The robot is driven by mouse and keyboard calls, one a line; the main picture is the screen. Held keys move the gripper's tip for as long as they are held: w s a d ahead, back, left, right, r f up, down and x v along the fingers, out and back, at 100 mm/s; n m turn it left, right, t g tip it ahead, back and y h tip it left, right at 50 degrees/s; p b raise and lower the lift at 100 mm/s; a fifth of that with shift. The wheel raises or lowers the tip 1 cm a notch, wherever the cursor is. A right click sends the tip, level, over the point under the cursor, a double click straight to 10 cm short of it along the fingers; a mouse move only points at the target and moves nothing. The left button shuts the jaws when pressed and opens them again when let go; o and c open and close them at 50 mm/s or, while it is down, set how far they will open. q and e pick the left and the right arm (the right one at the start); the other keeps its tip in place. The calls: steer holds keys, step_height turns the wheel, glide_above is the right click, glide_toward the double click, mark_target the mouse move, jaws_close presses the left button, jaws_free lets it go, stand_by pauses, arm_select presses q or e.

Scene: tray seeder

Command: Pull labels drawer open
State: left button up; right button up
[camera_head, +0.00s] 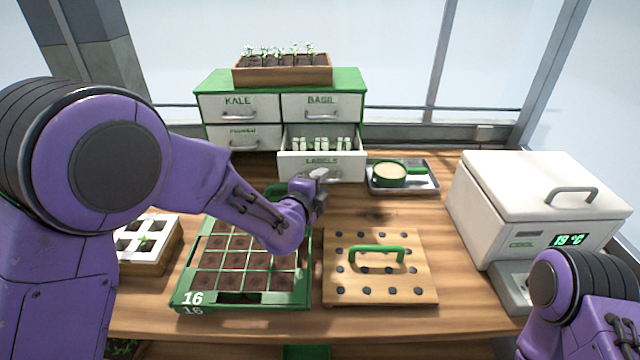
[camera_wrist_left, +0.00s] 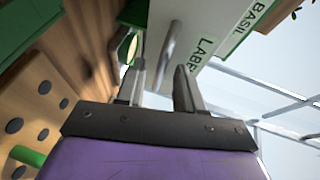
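The white labels drawer (camera_head: 345,170) stands pulled out of the green-topped cabinet, with several pale labels (camera_head: 318,143) showing inside. My left gripper (camera_head: 319,176) is in front of the drawer's face, at its left-middle part. In the left wrist view, its two fingers (camera_wrist_left: 160,82) are apart with nothing between them. The metal drawer handle (camera_wrist_left: 170,45) lies just past the fingertips, in line with the gap; whether it touches them I cannot tell. In the head view the gripper covers the handle area. My right arm shows at the lower right, but its gripper is out of view.
The cabinet (camera_head: 212,82) carries a wooden seedling box (camera_head: 283,78). A green seed tray (camera_head: 187,291), a dibber board (camera_head: 378,292) with a green handle, a metal tray (camera_head: 432,182) with a green-handled scoop (camera_head: 390,176), and a white cooler (camera_head: 530,180) stand around.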

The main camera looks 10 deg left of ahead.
arm_select(q)
steer(key=shift+s+a, duration=0.1)
steer(key=b+v, duration=0.2)
steer(key=v, duration=0.8)
steer(key=shift+s, duration=0.2)
